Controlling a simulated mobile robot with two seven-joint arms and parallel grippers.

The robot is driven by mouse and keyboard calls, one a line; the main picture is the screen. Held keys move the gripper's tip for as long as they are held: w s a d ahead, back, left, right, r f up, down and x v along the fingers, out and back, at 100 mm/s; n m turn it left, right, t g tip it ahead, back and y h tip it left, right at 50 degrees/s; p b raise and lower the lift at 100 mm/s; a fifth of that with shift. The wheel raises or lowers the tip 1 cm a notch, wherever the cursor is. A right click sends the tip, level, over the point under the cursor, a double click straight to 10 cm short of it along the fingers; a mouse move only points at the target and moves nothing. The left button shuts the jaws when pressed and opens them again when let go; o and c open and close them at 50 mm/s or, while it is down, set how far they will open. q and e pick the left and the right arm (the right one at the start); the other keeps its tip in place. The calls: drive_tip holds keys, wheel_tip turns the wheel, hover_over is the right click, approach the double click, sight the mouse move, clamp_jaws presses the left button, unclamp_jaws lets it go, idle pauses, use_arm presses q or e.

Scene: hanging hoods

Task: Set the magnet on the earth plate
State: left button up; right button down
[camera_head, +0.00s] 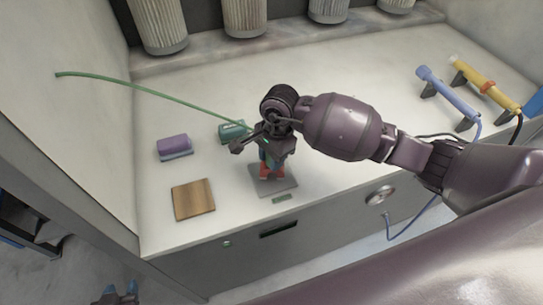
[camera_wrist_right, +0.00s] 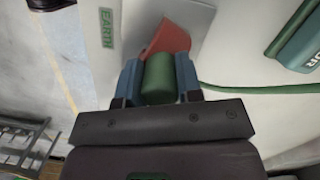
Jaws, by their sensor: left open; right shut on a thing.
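My right gripper (camera_head: 268,162) is over the grey earth plate (camera_head: 289,187) near the counter's front edge. In the right wrist view its blue fingers are shut on the green cylindrical part of the magnet (camera_wrist_right: 158,77). The magnet's red part (camera_wrist_right: 170,38) sticks out beyond the fingers, over the plate (camera_wrist_right: 197,18). A green label reading EARTH (camera_wrist_right: 106,27) is beside the plate. I cannot tell whether the red part touches the plate. The blue fingertips of my left gripper (camera_head: 119,294) show apart at the bottom left, empty and off the counter.
A green cable (camera_head: 150,92) runs left from near the right gripper. A teal block (camera_head: 231,131), purple block (camera_head: 174,146) and wooden square (camera_head: 193,199) lie left of the plate. Blue (camera_head: 446,91) and yellow (camera_head: 485,85) tools rest on stands at right.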

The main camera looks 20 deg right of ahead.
drive_tip(key=shift+f, duration=0.15)
drive_tip(key=c, duration=0.8)
unclamp_jaws()
drive_tip(key=r, duration=0.4)
drive_tip(key=d+r, duration=0.1)
drive_tip(key=r, duration=0.7)
drive_tip(key=shift+w+d+r, duration=0.15)
drive_tip(key=shift+w+d, duration=0.15)
